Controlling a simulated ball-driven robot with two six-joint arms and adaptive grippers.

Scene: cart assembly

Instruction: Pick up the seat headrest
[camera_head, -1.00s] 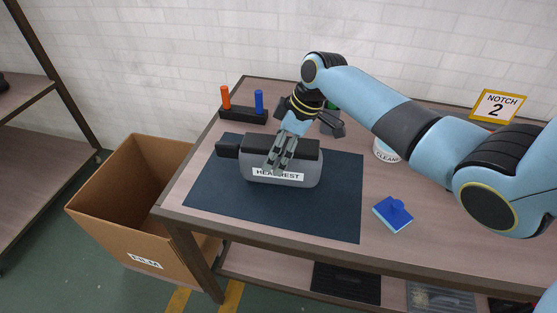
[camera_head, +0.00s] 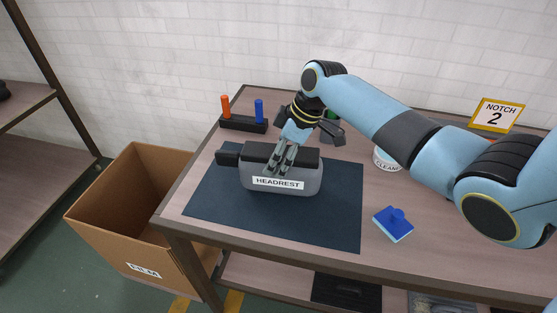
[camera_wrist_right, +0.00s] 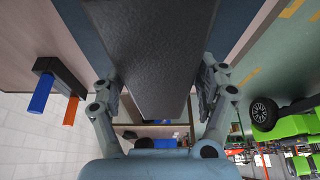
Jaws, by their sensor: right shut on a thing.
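The seat headrest (camera_head: 305,181) is a grey block with a black top part and a white label reading HEADREST. It is over the dark mat (camera_head: 335,219) on the table. My right gripper (camera_head: 283,168) comes down on it from above, shut on its black top part. In the right wrist view the dark headrest (camera_wrist_right: 150,50) fills the space between the two fingers (camera_wrist_right: 160,90). I cannot tell whether the headrest touches the mat. My left gripper is not in view.
A black holder with an orange and a blue peg (camera_head: 243,122) stands at the back left. A blue block with a knob (camera_head: 393,224) lies right of the mat. A white tub (camera_head: 386,160) is behind it. An open cardboard box (camera_head: 125,205) stands left of the table.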

